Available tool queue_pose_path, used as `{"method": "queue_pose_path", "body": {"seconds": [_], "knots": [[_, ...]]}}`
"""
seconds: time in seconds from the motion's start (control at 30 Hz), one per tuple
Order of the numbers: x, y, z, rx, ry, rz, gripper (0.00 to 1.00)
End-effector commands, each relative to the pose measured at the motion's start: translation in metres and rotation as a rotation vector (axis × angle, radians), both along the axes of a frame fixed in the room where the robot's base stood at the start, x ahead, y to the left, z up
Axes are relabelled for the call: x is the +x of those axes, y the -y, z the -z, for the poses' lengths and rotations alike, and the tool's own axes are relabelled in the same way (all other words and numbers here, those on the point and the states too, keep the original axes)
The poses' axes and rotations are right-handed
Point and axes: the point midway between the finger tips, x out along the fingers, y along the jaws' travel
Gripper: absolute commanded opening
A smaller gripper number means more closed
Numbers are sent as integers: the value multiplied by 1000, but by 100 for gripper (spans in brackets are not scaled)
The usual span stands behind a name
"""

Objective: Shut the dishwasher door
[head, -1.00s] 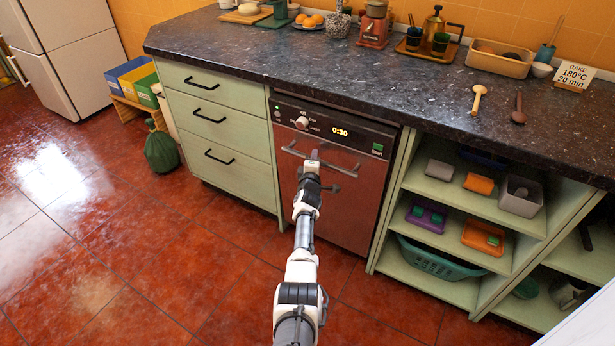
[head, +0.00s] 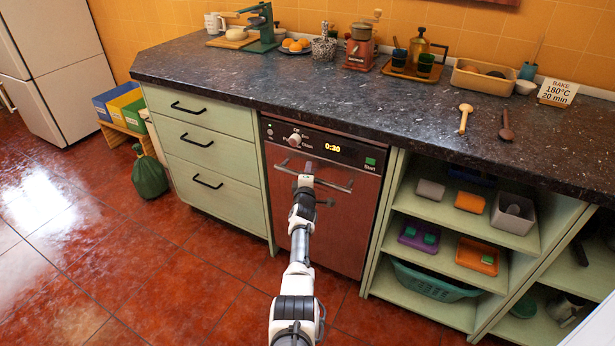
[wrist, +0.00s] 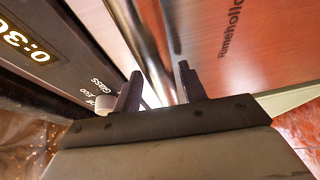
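The dishwasher door (head: 340,225) is a reddish reflective panel under the counter. It looks upright and about in line with the cabinet fronts; I cannot tell whether a small gap is left at its top. Its bar handle (head: 336,186) runs across the upper part, below the black control panel (head: 355,152) showing 0:30. My gripper (head: 306,172) is at the handle, left of its middle. In the wrist view, my gripper (wrist: 160,88) has its two fingers apart, with the shiny handle bar (wrist: 160,50) running between them. Whether they touch it is unclear.
Green drawers (head: 205,150) stand left of the dishwasher, open shelves (head: 465,210) with boxes and a basket on the right. The dark countertop (head: 300,75) carries kitchen items. A green bag (head: 149,176) is on the floor at left. The red tiled floor (head: 150,270) is mostly clear.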

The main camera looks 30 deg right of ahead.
Motion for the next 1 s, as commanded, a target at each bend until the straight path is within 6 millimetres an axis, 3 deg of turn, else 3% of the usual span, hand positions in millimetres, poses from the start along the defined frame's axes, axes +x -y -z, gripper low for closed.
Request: {"method": "queue_pose_path", "body": {"seconds": [0.47, 1.0], "knots": [[-10, -9, 2, 7, -5, -3, 41], [-79, -52, -2, 4, -6, -3, 41]]}}
